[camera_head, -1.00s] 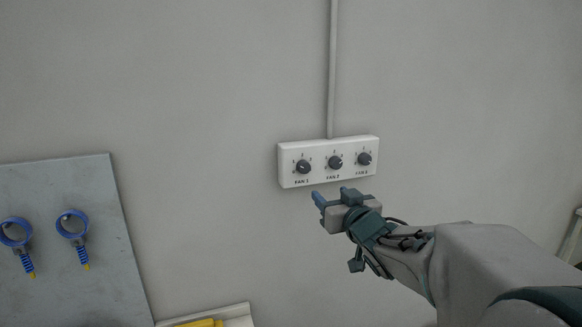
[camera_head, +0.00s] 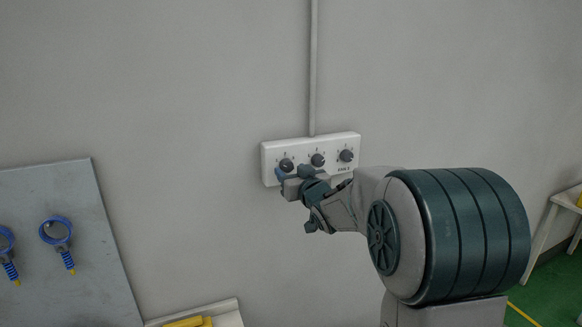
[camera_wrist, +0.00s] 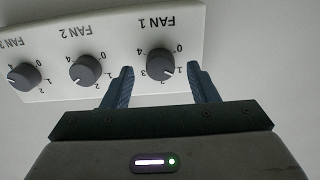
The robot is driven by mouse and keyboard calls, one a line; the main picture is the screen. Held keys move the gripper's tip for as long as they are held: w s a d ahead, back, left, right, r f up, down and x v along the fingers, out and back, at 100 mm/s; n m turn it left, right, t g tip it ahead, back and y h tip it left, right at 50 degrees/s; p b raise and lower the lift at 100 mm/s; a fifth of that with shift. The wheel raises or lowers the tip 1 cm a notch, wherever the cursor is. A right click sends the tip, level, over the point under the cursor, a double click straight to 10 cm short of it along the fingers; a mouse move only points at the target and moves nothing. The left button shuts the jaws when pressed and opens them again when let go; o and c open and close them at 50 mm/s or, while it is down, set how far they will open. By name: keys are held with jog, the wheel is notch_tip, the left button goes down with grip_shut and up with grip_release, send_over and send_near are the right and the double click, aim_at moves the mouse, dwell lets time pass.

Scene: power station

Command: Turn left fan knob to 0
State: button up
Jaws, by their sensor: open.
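The left fan knob (camera_head: 286,165) is a dark round dial at the left end of a white wall panel (camera_head: 334,141). In the wrist view, which is upside down, this FAN 1 knob (camera_wrist: 160,63) has a white pointer mark near 2 to 3, by its lower right edge. My gripper (camera_wrist: 164,80) is open, with one blue finger on each side of the FAN 1 knob. Gaps show between fingers and knob; I cannot tell whether the tips reach its depth. In the head view my gripper (camera_head: 291,175) covers the panel's lower left edge and the FAN 1 label.
The FAN 2 knob (camera_wrist: 85,69) is close beside one finger. A third knob (camera_head: 346,156) is at the panel's right end. A grey conduit (camera_head: 313,70) rises above the panel. A grey board (camera_head: 95,220) with blue ring-ended tools hangs at left.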

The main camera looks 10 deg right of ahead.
jog(key=shift+w+a, duration=0.2)
jog(key=shift+w, duration=0.55)
jog(key=c, duration=1)
jog(key=shift+o, duration=0.2)
